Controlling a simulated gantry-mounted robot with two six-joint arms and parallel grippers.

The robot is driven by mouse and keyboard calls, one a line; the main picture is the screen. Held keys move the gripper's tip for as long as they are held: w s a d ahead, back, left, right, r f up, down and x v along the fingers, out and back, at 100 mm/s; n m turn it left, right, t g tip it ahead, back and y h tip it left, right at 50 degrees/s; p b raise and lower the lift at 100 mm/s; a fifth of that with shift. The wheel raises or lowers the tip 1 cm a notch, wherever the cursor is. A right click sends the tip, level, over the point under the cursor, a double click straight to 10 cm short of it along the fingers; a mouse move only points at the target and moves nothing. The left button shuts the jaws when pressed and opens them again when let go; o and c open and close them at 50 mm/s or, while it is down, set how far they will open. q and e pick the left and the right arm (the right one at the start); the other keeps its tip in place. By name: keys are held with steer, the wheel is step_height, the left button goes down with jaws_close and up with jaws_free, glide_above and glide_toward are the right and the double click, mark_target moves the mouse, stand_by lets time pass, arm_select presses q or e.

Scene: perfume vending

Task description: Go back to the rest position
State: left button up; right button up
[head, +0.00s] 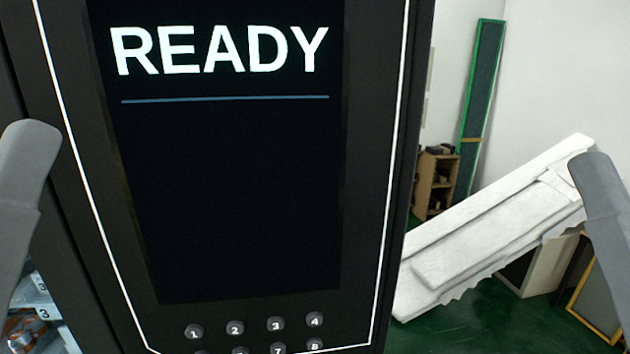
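A dark vending machine panel (375,120) fills the left and middle of the head view. Its black screen (235,200) shows the word READY above a thin blue line. Round numbered buttons (235,327) sit below the screen, and the lower row is cut off by the picture's bottom edge. Grey parts of my arms show at the left and right edges.
A glimpse of shelves with number labels (38,283) shows at the bottom left. To the right are a white slab-like object (500,230), a small wooden shelf (434,185), a tall green-framed panel (481,110) and a green floor (480,325).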

arm_select(q)
step_height(320, 180, up, 24)
steer(key=w+a+y+p, duration=0.1)
steer(key=y+p, duration=0.1)
steer(key=p, duration=2.3)
steer(key=shift+w+a+g+p, duration=0.15)
steer(key=shift+w+g+p, duration=0.1)
steer(key=shift+g+p, duration=0.1)
